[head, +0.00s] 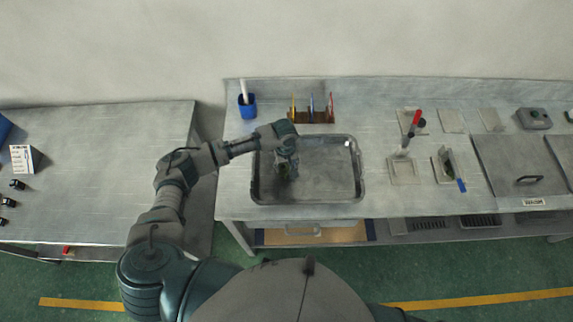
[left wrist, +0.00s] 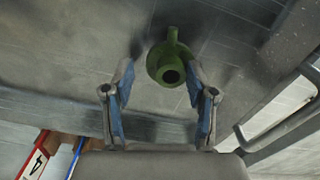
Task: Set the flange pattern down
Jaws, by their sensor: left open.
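The green flange pattern (left wrist: 172,66) shows in the left wrist view as a round body with a dark central hole and a narrower stem. It is over the grey metal tray (head: 330,201), and I cannot tell for certain whether it rests on the tray floor. My left gripper (head: 287,172) points down into the left half of the tray. In the left wrist view its two blue-padded fingers (left wrist: 162,82) are spread, with the flange pattern between and just beyond their tips. In the head view the gripper mostly hides the pattern. My right gripper is out of view.
Behind the tray stand a blue cup (head: 247,107) and a rack of coloured tools (head: 311,116). To its right are a plate with a red-handled tool (head: 416,119) and a small mould (head: 444,170). The tray's right half is clear.

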